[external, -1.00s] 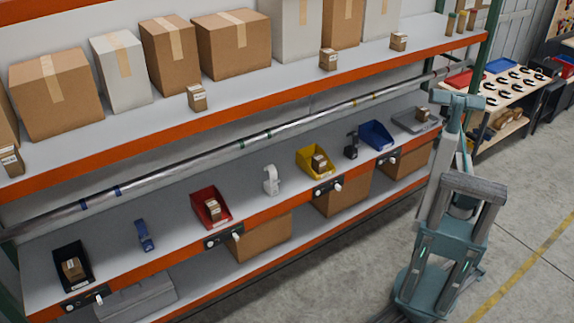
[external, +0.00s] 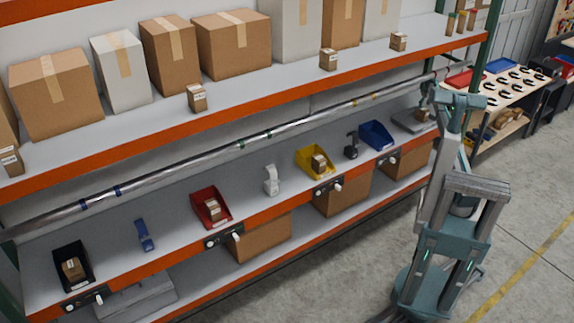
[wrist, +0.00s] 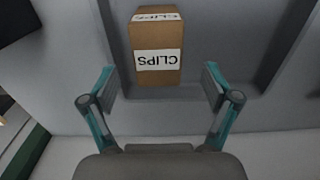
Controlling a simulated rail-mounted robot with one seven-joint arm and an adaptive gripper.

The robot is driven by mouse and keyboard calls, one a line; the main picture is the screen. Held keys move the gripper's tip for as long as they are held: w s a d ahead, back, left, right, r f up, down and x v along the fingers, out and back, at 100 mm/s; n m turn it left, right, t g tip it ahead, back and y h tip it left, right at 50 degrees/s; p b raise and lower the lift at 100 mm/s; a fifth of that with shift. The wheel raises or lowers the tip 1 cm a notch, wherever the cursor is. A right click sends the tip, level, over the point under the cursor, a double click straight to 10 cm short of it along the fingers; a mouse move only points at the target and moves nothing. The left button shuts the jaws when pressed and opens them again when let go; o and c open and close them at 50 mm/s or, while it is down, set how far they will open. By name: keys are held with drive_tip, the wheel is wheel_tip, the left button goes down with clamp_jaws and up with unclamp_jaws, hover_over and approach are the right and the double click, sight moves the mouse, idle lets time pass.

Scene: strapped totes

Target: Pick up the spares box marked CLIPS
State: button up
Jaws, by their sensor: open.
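The spares box marked CLIPS (wrist: 157,38) is a small brown box with white labels. In the wrist view it stands in a shallow grey tray (wrist: 225,45), its label upside down in the picture. In the external view the box (external: 421,114) sits on the grey tray (external: 407,122) at the right end of the middle shelf. My gripper (wrist: 160,82) is open in the wrist view. Its fingers are spread to either side of the box's near end, with nothing between the tips that I can see gripped. In the external view the gripper is too small to make out clearly.
A blue bin (external: 377,135), a black device (external: 351,146) and a yellow bin (external: 316,161) with a box stand left of the tray. The orange upper shelf (external: 260,104) and a metal pipe (external: 300,122) run above the middle shelf.

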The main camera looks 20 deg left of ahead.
sight(424, 109)
drive_tip(key=shift+d+f, duration=0.2)
drive_tip(key=shift+f, duration=0.55)
drive_tip(key=shift+f+p, duration=0.85)
drive_tip(key=shift+f, duration=1.65)
drive_tip(key=c, duration=1.3)
drive_tip(key=shift+c, duration=0.4)
drive_tip(key=shift+r, duration=0.2)
